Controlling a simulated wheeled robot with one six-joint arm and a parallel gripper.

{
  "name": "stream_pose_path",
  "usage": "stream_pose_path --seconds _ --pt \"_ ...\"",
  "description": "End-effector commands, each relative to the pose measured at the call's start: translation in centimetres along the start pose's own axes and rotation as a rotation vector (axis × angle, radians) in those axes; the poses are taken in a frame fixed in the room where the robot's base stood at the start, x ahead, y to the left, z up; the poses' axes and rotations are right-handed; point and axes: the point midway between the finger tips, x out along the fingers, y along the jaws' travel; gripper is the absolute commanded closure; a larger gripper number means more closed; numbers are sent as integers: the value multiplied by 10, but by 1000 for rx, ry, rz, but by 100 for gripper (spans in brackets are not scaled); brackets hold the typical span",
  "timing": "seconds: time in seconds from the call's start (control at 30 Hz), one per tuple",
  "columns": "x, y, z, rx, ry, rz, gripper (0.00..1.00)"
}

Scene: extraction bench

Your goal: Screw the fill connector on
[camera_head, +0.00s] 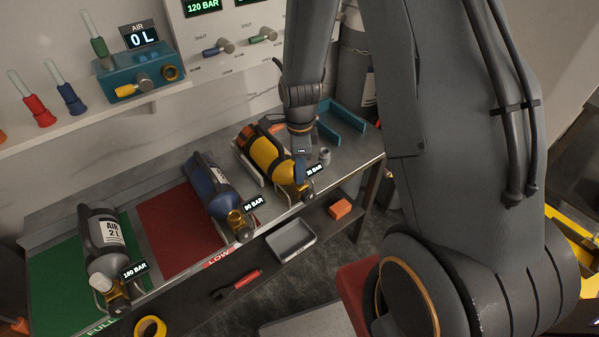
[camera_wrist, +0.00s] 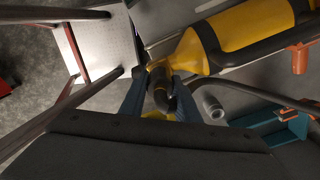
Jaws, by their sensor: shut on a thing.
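A yellow cylinder (camera_head: 266,152) with black bands lies in a cradle on the bench. It also shows in the wrist view (camera_wrist: 250,22). My gripper (camera_head: 302,178) is at its valve end, beside a partly covered pressure label. In the wrist view my two dark-blue fingers (camera_wrist: 160,98) close around a dark rounded fitting (camera_wrist: 160,80), which appears to be the fill connector. It sits against the neck of the yellow cylinder. A dark hose curves away to the right in that view. The thread and how far the fitting is engaged are hidden.
A blue cylinder (camera_head: 208,186) labelled 90 BAR lies left, and a dark AIR cylinder (camera_head: 103,243) labelled 180 BAR further left. A small grey cylindrical part (camera_head: 324,155) and a teal bracket (camera_head: 343,122) are close on the right. A grey tray (camera_head: 291,241) is below.

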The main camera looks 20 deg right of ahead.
Motion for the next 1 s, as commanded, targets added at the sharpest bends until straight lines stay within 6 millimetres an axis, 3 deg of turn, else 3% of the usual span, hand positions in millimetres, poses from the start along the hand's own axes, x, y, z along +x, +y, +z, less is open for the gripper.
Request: stream_pose_path --seconds 0.2,0.5,0.53,0.63,1.0 --pt "0 0 0 230 0 0 98" --pt "0 0 0 276 0 0 98" --pt "0 0 0 276 0 0 69" --pt "0 0 0 275 0 0 52" --pt "0 0 0 224 0 0 52"
